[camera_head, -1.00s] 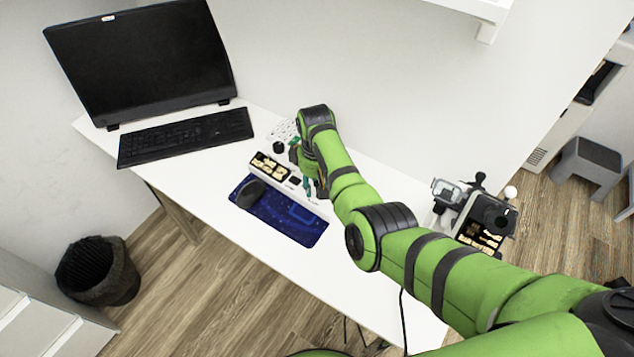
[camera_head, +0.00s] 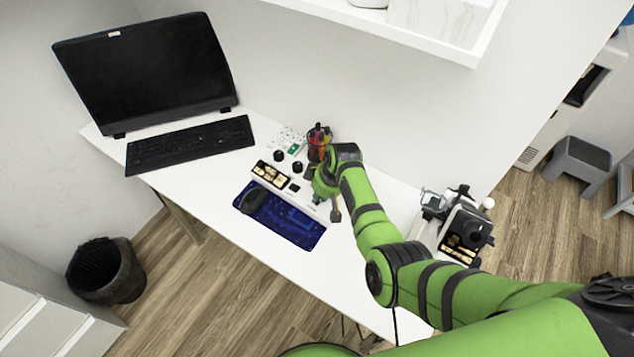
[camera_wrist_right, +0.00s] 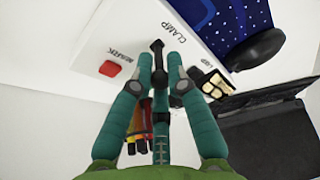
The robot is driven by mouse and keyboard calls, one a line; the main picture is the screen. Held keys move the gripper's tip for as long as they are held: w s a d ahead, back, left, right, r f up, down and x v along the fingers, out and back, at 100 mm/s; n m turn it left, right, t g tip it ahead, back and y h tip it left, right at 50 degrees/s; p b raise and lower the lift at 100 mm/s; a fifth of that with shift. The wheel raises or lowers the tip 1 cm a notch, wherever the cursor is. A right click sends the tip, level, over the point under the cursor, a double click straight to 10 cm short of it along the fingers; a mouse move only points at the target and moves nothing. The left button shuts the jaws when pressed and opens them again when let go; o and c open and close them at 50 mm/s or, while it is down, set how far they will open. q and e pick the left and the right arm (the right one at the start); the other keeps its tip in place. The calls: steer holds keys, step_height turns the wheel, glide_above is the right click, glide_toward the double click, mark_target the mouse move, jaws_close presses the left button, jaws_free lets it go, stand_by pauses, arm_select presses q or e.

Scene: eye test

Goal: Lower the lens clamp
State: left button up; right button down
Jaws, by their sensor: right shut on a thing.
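A white box (camera_wrist_right: 120,45) with the printed word CLAMP fills the upper part of the right wrist view. A black lever with a rounded end (camera_wrist_right: 157,47) stands beside that word. My right gripper (camera_wrist_right: 160,72) has its two teal fingers shut on this lever, one fingertip on each side. In the head view my right gripper (camera_head: 322,196) is at the white box, just beyond the blue mat, and hides much of the box. The lever cannot be made out there. My left gripper is not in view.
A red button (camera_wrist_right: 110,68) sits beside the lever. Close by are the blue mat (camera_head: 290,222) with a black mouse (camera_head: 254,199), a tray of gold pieces (camera_head: 270,174) and a cup of pens (camera_head: 318,140). A black device (camera_head: 466,225) stands at the desk's right end.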

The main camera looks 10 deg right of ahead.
steer(key=shift+s+d+f+t+y+p, duration=0.1)
steer(key=shift+s+d+t+y+p, duration=0.3)
steer(key=shift+s+t, duration=0.1)
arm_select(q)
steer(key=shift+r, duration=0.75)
arm_select(e)
steer(key=shift+s+d+f+t+y, duration=0.2)
steer(key=shift+s+f+t+y, duration=0.1)
steer(key=shift+t+y, duration=0.45)
steer(key=c, duration=1.2)
jaws_free()
steer(key=shift+f, duration=0.1)
steer(key=shift+w, duration=0.1)
steer(key=shift+r, duration=0.2)
step_height(320, 180, up, 10)
steer(key=shift+f, duration=0.15)
